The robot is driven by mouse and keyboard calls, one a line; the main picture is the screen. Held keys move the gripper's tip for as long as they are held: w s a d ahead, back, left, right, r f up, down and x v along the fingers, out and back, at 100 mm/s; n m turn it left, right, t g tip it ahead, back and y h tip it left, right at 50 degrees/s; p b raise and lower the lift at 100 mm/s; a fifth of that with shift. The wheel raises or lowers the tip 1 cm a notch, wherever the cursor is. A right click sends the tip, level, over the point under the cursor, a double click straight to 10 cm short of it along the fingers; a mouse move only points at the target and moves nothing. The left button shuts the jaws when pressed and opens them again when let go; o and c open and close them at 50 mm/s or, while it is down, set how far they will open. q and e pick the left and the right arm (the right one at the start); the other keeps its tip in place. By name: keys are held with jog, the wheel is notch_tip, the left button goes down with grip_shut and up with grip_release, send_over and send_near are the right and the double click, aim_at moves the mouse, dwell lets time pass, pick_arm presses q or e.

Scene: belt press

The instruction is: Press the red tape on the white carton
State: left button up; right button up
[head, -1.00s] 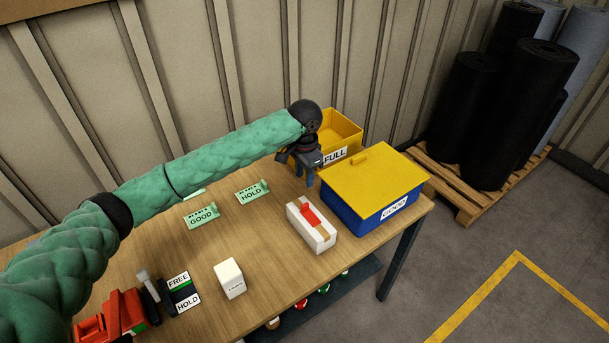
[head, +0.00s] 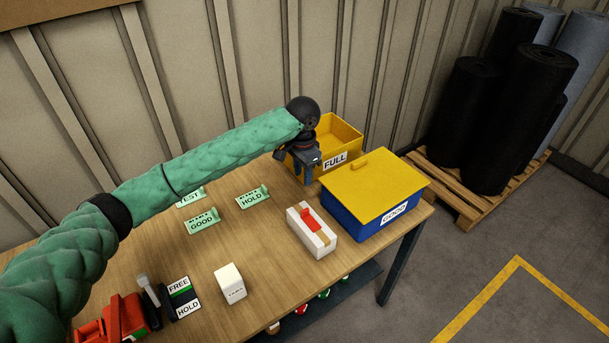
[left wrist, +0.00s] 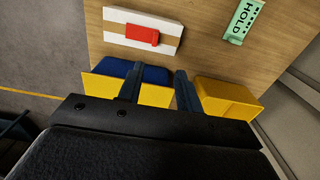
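The white carton (head: 325,245) lies on the table left of the blue box, with a tan strip along its top. The red tape (head: 311,220) sits across that strip. In the left wrist view the carton (left wrist: 113,30) and red tape (left wrist: 142,35) show at the top, beyond the fingers. My left gripper (head: 308,178) hangs behind the carton in the head view, near the yellow bin, apart from the tape. In the left wrist view its two fingers (left wrist: 158,84) stand apart with nothing between them. My right gripper is not in view.
A blue box with a yellow lid (head: 375,185) stands right of the carton, and a yellow FULL bin (head: 343,130) behind. HOLD (head: 252,197) and GOOD (head: 202,221) signs stand left. A small white box (head: 230,285) is at the front. Wood between is clear.

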pick_arm(q)
jog(key=shift+w+a+r, duration=0.95)
jog(key=shift+w+r, duration=0.15)
jog(key=shift+w, duration=0.05)
